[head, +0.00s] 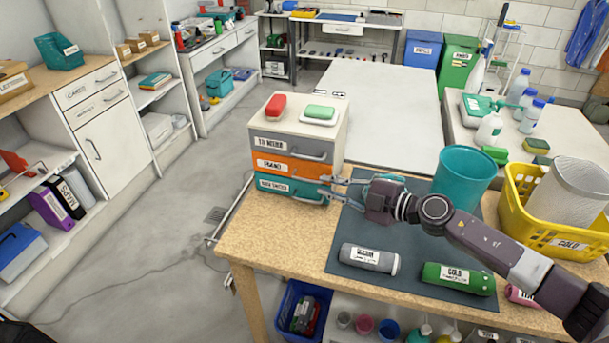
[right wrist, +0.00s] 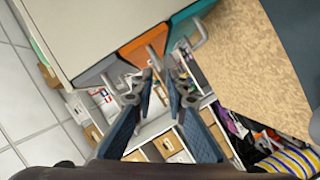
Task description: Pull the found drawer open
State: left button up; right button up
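A small drawer unit (head: 334,136) stands on the wooden table. Its three fronts are grey (head: 270,143), orange (head: 272,164) and teal (head: 265,186), each with a label and a bar handle. The orange one's label is blurred but seems to read FOUND. All three fronts look flush and shut. My right gripper (head: 324,185) is at the front of the unit, by the orange and teal handles. In the right wrist view its two fingers (right wrist: 163,78) stand apart, tips close to the orange handle (right wrist: 156,58); I cannot tell if they touch it. My left gripper is out of view.
A red and a green item (head: 319,114) lie on top of the unit.

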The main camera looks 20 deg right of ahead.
aim_at(310, 181)
jog(key=x, duration=0.6)
jog(key=shift+a+r+p, duration=0.1)
jog(key=shift+p, duration=0.2)
jog(key=shift+w+a, duration=0.4)
jog(key=shift+w, duration=0.05)
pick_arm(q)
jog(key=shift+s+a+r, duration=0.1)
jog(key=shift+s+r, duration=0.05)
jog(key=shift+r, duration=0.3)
pick_arm(e)
jog(key=shift+f, duration=0.2)
jog(key=shift+c, duration=0.4)
jog(key=shift+c, duration=1.2)
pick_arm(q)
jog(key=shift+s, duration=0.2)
pick_arm(e)
grip_shut()
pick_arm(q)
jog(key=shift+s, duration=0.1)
